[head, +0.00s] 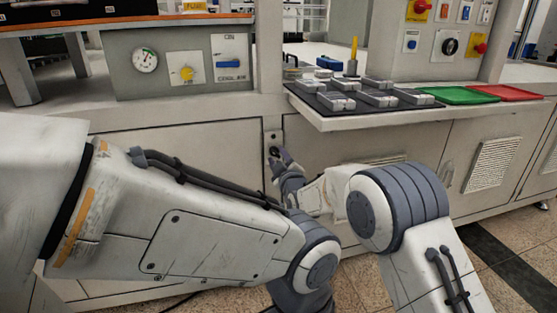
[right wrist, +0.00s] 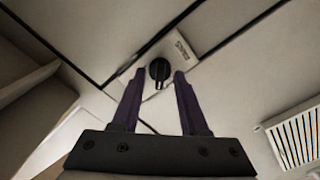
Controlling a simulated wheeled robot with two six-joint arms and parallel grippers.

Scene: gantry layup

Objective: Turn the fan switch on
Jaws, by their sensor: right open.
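The fan switch appears to be a black rotary knob (right wrist: 159,70) on a small pale plate (right wrist: 180,48) on the cabinet front. The plate's lettering is too small to read. In the head view the knob (head: 273,151) is small and partly behind my gripper. My right gripper (right wrist: 160,76) is open, with one dark finger on each side of the knob in the right wrist view. I cannot tell whether the fingers touch it. In the head view my right gripper (head: 277,157) is close in front of the plate. My left arm crosses the foreground; its gripper is not seen.
A shelf with a dark tray of grey blocks (head: 372,97) juts out above right of the switch. Green (head: 459,95) and red (head: 508,92) trays lie beside it. A vent (right wrist: 298,135) is right.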

